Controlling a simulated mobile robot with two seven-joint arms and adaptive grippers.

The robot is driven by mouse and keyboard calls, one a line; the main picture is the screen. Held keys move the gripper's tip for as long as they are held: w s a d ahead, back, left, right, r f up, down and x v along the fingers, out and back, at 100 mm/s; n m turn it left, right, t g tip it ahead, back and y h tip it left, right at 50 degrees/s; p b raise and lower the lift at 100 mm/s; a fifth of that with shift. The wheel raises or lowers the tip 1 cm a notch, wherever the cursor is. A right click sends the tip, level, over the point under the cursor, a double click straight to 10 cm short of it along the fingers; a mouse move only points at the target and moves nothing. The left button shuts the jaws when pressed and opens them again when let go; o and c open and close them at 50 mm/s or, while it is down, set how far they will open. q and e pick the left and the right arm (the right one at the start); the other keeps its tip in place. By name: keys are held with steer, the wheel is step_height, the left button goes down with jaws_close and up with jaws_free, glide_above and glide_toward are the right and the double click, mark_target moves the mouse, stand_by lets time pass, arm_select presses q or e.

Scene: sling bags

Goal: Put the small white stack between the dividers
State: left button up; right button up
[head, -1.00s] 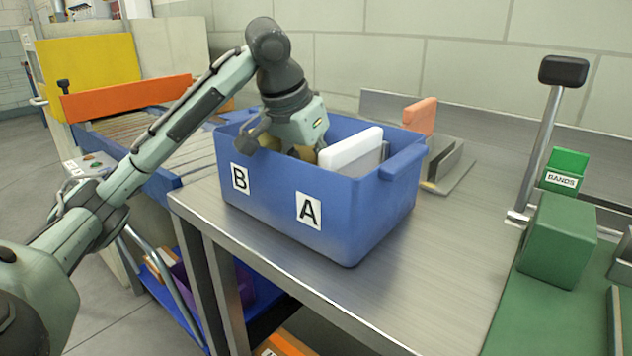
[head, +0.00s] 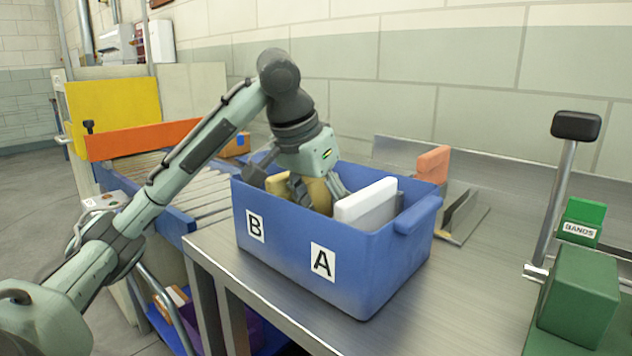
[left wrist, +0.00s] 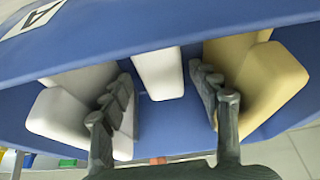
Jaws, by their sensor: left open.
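My left gripper (head: 318,200) points down into the blue tote (head: 330,262) marked B and A. In the left wrist view, the open fingers (left wrist: 165,115) stand on either side of a small white stack (left wrist: 160,72), with gaps visible. The front wall hides that stack in the head view. A tan stack (head: 284,188) stands at the B side. A metal rack with upright grey dividers (head: 462,212) stands behind the tote on the right. My right gripper is out of view.
The tote stands on a steel table (head: 450,290). An orange block (head: 433,163) stands beside the rack. A green box (head: 578,290), a BANDS bin (head: 580,230) and a post (head: 555,180) are at right. A roller conveyor (head: 190,183) runs at left.

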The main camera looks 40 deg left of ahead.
arm_select(q)
steer(key=p+v, duration=0.1)
steer(key=v, duration=0.2)
steer(key=shift+r, duration=0.25)
steer(key=v, duration=0.4)
steer(key=shift+s+r, duration=0.35)
steer(key=shift+r, duration=0.2)
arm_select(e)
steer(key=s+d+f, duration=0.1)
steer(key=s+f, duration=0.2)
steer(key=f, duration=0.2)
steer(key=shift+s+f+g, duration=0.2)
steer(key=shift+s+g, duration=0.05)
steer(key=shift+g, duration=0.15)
